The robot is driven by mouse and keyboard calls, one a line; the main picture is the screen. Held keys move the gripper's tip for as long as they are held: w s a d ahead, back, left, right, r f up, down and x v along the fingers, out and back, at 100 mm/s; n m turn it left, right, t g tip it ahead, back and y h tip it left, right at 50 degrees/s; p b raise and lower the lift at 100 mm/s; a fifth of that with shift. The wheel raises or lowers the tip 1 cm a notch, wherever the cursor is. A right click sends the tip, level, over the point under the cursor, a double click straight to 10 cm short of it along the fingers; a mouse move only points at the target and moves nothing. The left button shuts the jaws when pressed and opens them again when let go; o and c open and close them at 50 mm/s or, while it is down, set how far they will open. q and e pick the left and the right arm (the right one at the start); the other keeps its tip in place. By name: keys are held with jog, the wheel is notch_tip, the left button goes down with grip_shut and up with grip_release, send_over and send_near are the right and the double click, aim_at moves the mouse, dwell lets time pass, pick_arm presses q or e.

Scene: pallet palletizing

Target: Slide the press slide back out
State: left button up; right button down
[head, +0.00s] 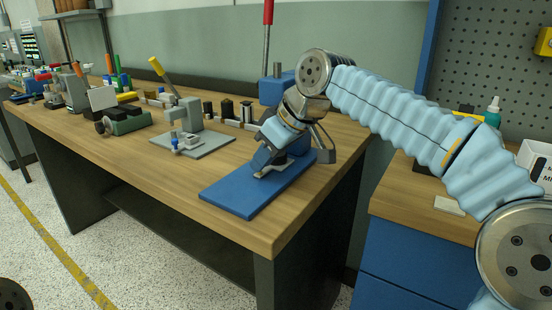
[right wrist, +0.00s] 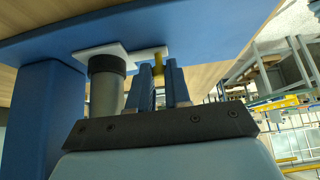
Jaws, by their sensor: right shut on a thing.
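The press stands at the right end of the workbench, with a blue base plate (head: 240,196), a blue body and a lever with a red grip (head: 268,12). The press slide (right wrist: 94,51) is a pale flat piece lying on the blue base in the right wrist view. A small brass-coloured post (right wrist: 160,62) stands at its end. My right gripper (head: 266,166) is low over the base; in the right wrist view its fingers (right wrist: 164,78) are closed around the post. A grey cylinder with a dark collar (right wrist: 107,85) is beside the fingers, at the slide. My left gripper is out of view.
A small grey press with a yellow handle (head: 158,66) stands left of the blue press. Several dark cylinders and other fixtures line the back of the wooden bench (head: 150,180). A blue cabinet (head: 415,260) stands to the right. The bench front is clear.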

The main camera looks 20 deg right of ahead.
jog(key=shift+s+a+b, duration=0.2)
jog(key=shift+s+a, duration=0.55)
jog(key=shift+a, duration=0.2)
jog(key=shift+s+a+b, duration=0.15)
jog(key=shift+s+a, duration=0.6)
jog(key=shift+a, duration=0.2)
jog(key=shift+s+a, duration=0.8)
jog(key=shift+a, duration=0.25)
jog(key=shift+s+a, duration=0.8)
jog(key=shift+a, duration=0.2)
jog(key=c, duration=1)
grip_release()
jog(key=shift+r, duration=0.15)
jog(key=shift+r+p, duration=1)
jog(key=shift+r, duration=1.4)
